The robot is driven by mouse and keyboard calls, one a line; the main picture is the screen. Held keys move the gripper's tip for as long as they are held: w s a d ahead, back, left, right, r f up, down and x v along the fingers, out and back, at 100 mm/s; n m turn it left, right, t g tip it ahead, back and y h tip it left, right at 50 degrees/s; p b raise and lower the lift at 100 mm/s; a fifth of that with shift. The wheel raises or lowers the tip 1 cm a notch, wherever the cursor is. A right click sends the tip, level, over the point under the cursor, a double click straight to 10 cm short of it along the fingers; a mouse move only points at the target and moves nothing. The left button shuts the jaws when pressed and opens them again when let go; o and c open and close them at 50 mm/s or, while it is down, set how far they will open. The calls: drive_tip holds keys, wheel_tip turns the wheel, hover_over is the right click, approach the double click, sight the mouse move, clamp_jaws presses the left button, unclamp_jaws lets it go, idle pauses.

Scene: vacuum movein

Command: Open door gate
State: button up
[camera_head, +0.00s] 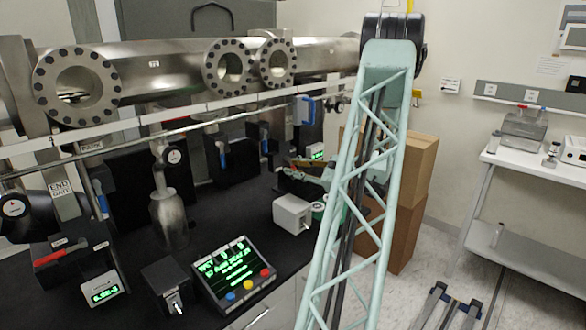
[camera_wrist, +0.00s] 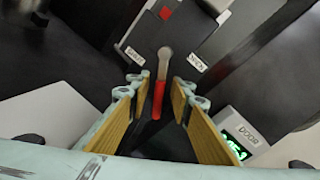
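The door gate's lever (camera_wrist: 158,98) has a red grip and a grey shank, and shows in the middle of the wrist view. It hangs from a dark grey gate box (camera_wrist: 180,32) with a white label on each side, the right one reading OPEN. My gripper (camera_wrist: 157,92) is open, with one tan-padded finger on each side of the red grip and visible gaps between. In the head view my gripper (camera_head: 304,180) is low over the bench beside the column, and the lever is hard to make out there.
A small display marked DOOR (camera_wrist: 238,138) sits right of the fingers. The black bench (camera_head: 110,290) holds a control panel (camera_head: 233,275), a gauge bottle (camera_head: 170,212) and another red-handled lever (camera_head: 62,253) by the END GATE label. A steel tube (camera_head: 160,68) runs above. Cardboard boxes (camera_head: 415,170) stand behind.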

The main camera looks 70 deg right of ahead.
drive_tip(key=shift+s, duration=0.15)
drive_tip(key=v, duration=1.1)
drive_tip(key=shift+s, duration=0.3)
drive_tip(key=shift+a, duration=0.15)
drive_tip(key=shift+o, duration=0.4)
drive_tip(key=shift+s+p, duration=0.1)
drive_tip(key=shift+p, duration=0.3)
drive_tip(key=shift+s+d+f+n+t+y+p, duration=0.3)
drive_tip(key=shift+s+f+p, duration=0.3)
drive_tip(key=shift+p, duration=1.6)
drive_tip(key=shift+s+d+f+n+t+y+p, duration=0.1)
drive_tip(key=shift+s+d+f+t+p, duration=0.3)
drive_tip(key=shift+p, duration=1.75)
drive_tip(key=shift+s+a+f, duration=0.15)
drive_tip(key=shift+f, duration=0.1)
